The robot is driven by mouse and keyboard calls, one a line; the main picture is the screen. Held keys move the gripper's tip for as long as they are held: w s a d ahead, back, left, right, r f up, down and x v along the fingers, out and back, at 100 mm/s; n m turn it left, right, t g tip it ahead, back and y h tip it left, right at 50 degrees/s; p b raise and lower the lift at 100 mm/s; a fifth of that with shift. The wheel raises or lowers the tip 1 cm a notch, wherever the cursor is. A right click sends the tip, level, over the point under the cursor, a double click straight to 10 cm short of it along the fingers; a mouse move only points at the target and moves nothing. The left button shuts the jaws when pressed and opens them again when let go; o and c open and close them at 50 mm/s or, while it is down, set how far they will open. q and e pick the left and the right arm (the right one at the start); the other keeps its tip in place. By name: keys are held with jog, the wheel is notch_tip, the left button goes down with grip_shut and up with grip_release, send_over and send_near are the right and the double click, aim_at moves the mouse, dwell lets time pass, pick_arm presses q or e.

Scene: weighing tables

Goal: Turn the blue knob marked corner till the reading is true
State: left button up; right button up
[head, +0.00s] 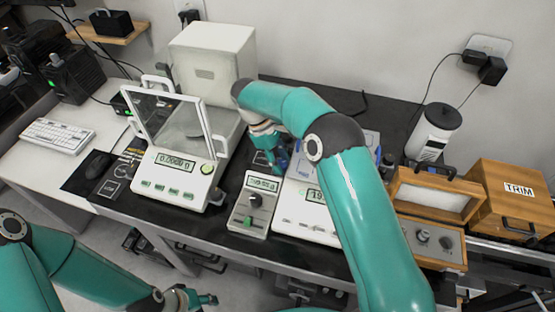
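My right gripper (277,157) reaches down at the back of the middle white scale (293,217), beside its upper left corner. Blue shows at its fingertips, but I cannot tell fingers from knob, and no blue knob or corner mark can be made out clearly. Whether it is open or shut is unclear. The scale's display (315,196) is partly covered by my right arm; only its first digits, about "1.9", show. My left gripper (194,299) is low at the bottom edge, in front of the table and away from the scale; its finger state is too small to tell.
A wooden TRIM box (515,200), a wooden-framed case (430,200) and a white canister (433,135) stand right. A keyboard (58,135) lies far left.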

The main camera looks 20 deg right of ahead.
dwell(0.3)
jog(key=v, duration=0.7)
jog(key=shift+w+r, duration=0.1)
dwell(0.3)
